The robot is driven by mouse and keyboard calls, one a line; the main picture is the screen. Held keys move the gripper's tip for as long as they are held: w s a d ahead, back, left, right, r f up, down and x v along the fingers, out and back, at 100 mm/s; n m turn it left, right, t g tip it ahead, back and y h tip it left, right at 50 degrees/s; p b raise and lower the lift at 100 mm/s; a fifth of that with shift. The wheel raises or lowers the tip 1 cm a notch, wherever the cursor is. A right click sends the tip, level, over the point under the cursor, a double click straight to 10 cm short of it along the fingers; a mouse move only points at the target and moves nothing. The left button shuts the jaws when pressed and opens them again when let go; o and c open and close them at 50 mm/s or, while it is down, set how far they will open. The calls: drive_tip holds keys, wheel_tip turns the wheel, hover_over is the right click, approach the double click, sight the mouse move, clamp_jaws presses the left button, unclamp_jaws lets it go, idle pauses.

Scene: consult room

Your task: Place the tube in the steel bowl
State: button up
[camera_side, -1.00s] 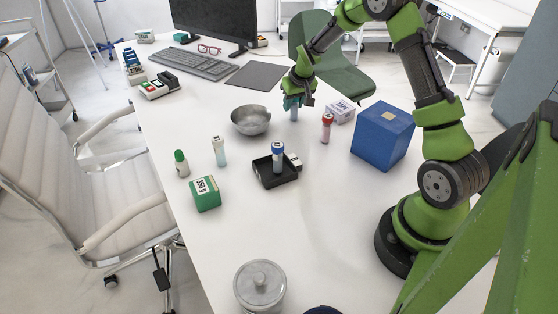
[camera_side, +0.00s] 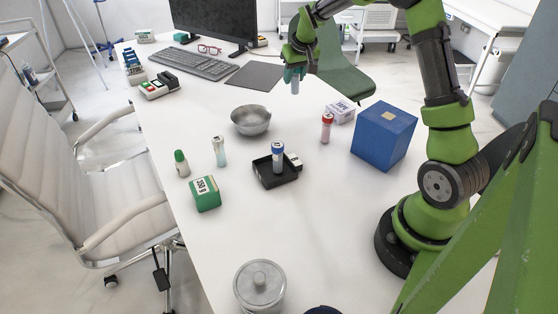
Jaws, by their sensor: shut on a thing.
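My gripper (camera_side: 294,73) is shut on a tube (camera_side: 295,87) and holds it upright above the table, behind and to the right of the steel bowl. The jaws cover the upper part of the tube; its pale blue-grey lower part shows. The steel bowl (camera_side: 250,121) stands on the white table, left of and nearer the camera than my gripper. The bowl looks empty.
A red-capped tube (camera_side: 327,128), a small white box (camera_side: 341,111) and a large blue box (camera_side: 382,137) stand right of the bowl. A black tray (camera_side: 268,179) with a blue-capped tube (camera_side: 278,157) is in front. A keyboard (camera_side: 198,63) and dark mat (camera_side: 256,76) lie behind.

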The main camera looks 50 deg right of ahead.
drive_tip(key=shift+r, duration=0.3)
drive_tip(key=w+a+r+n, duration=0.1)
drive_tip(key=w+a+r, duration=0.1)
drive_tip(key=a, duration=0.4)
drive_tip(key=w+a+r+n+y, duration=0.1)
drive_tip(key=w+a+r+n, duration=0.1)
drive_tip(key=w+a, duration=0.3)
drive_tip(key=shift+a, duration=0.75)
drive_tip(key=shift+t, duration=0.3)
drive_tip(key=shift+w+f, duration=0.1)
drive_tip(key=shift+f, duration=5.2)
